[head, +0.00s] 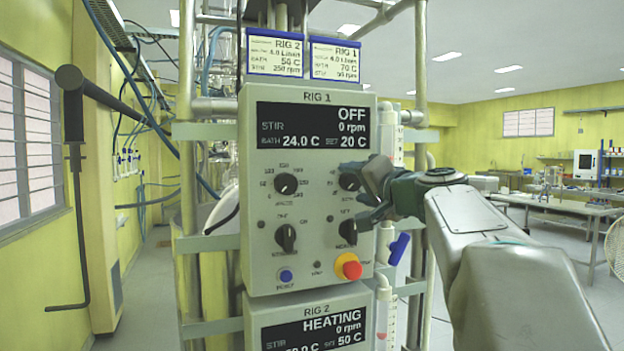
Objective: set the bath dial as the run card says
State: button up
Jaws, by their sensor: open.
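The grey RIG 1 control box (257,250) faces me. Its display (312,126) reads OFF, stir 0 rpm, bath 24.0 C, set 20 C. The RIG 1 run card (335,60) above, on the right, shows 70 C; its smaller print is hard to read.
The stir dial (286,184) and two switches (285,237) (347,231) are on the same panel, with a red and yellow stop button (348,266) below. The RIG 2 box (300,312) below reads HEATING, set 50 C. Its card (275,54) hangs beside the other. Metal posts flank the boxes.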

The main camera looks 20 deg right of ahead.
jog(key=shift+w, duration=0.25)
jog(key=c, duration=1)
jog(key=shift+m, duration=0.3)
